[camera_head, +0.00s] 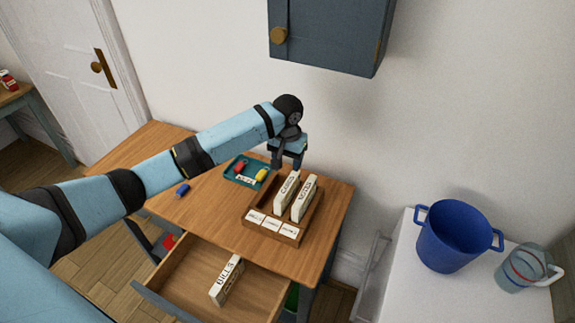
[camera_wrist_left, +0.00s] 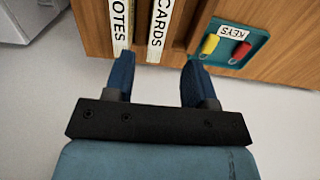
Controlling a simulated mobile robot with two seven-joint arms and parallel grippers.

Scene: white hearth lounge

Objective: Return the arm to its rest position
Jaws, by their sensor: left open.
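My left arm (camera_head: 155,172) reaches in from the left over the wooden desk. My left gripper (camera_head: 287,163) is above the back of the desk, just behind the wooden organiser box (camera_head: 261,223). In the left wrist view the two blue fingers of the left gripper (camera_wrist_left: 152,82) are apart with nothing between them. The box holds two upright white blocks, a cards block (camera_head: 287,189) and a notes block (camera_head: 304,198); they also show in the wrist view as cards (camera_wrist_left: 161,28) and notes (camera_wrist_left: 121,25). My right gripper is not in view.
A teal keys tray (camera_head: 233,178) with red and yellow key tags lies left of the box. A blue tag (camera_head: 183,190) lies on the desk. The open drawer (camera_head: 190,277) holds a bills block (camera_head: 227,281). A wall cabinet (camera_head: 330,36) hangs above. A blue bucket (camera_head: 452,238) stands right.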

